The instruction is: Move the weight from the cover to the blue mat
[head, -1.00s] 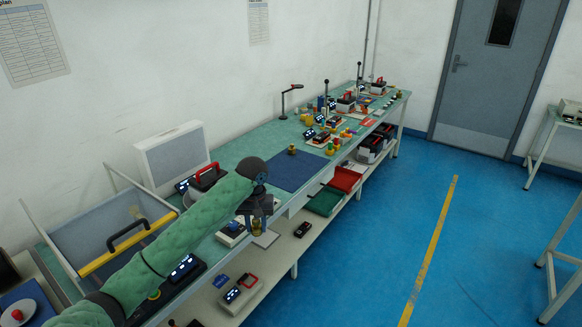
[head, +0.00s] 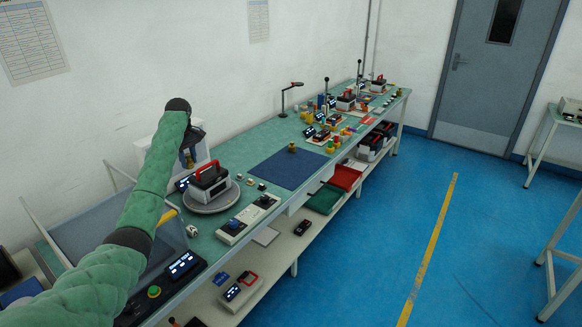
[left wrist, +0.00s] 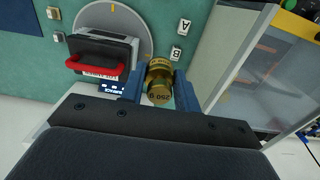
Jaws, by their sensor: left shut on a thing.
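My left gripper (head: 190,152) is shut on a brass weight (left wrist: 159,82), marked 250 g, in the left wrist view. The gripper is raised, left of the red-handled box in the head view. The blue mat (head: 282,173) lies flat on the bench to the right. Another small brass weight (head: 292,147) stands on the mat near its far edge. I cannot tell for sure which thing is the cover. My right gripper is not in view.
The box with a red handle (head: 208,178) stands on a round grey plate (head: 216,204), close to the held weight in the left wrist view. A white control unit (head: 248,219) sits at the bench's front edge. Most of the mat is bare. Cluttered stations fill the far bench.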

